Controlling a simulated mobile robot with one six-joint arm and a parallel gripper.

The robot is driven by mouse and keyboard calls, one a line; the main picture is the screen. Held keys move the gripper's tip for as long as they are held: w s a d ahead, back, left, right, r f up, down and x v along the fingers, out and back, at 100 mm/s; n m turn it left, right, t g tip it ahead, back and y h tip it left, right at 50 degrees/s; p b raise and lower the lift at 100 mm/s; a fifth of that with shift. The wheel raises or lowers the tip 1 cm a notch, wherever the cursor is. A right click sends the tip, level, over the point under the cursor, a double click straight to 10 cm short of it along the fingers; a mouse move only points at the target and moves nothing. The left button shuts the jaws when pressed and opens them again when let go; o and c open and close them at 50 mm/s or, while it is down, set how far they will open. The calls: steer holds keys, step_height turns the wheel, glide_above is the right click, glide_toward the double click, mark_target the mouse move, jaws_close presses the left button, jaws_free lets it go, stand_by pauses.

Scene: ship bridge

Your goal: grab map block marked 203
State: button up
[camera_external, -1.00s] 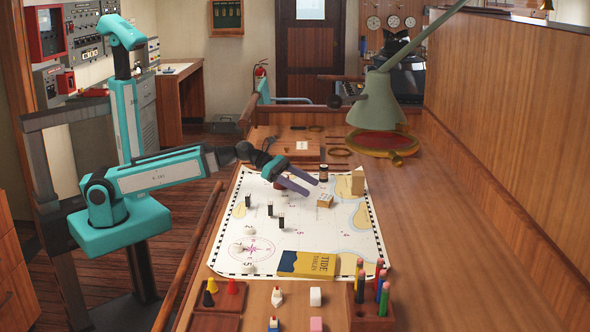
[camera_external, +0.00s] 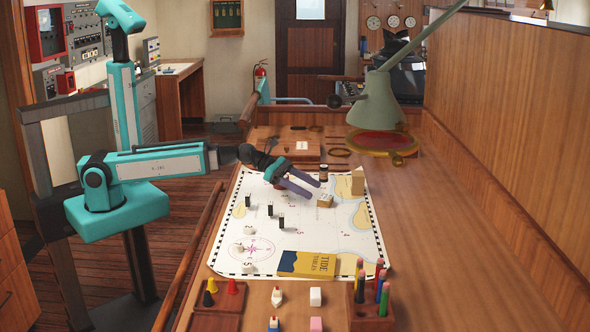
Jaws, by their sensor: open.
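A light wooden block (camera_external: 325,201) with dark marks on its side lies on the white sea chart (camera_external: 330,240); the marks are too small to read. A taller wooden block (camera_external: 357,182) stands behind it to the right. Several small dark blocks with light tops, one of them at the left (camera_external: 248,201), stand in the chart's left half. No number 203 is legible on any block. My gripper (camera_external: 315,190) is above the chart, fingers spread and empty, pointing right and down. Its fingertips appear just behind and left of the marked wooden block; contact cannot be told.
A yellow and blue tide tables book (camera_external: 307,263) lies on the chart's front edge. A pencil holder (camera_external: 370,308) stands at front right. A green lamp (camera_external: 377,105) hangs over the back of the table. A small dark jar (camera_external: 323,172) stands behind my gripper. The table's right side is clear.

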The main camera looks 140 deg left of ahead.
mark_target(327, 197)
steer(key=shift+x, duration=1.35)
steer(key=shift+p+x, duration=0.7)
steer(key=shift+x, duration=1.9)
steer(key=c, duration=1.1)
steer(key=shift+r, duration=0.15)
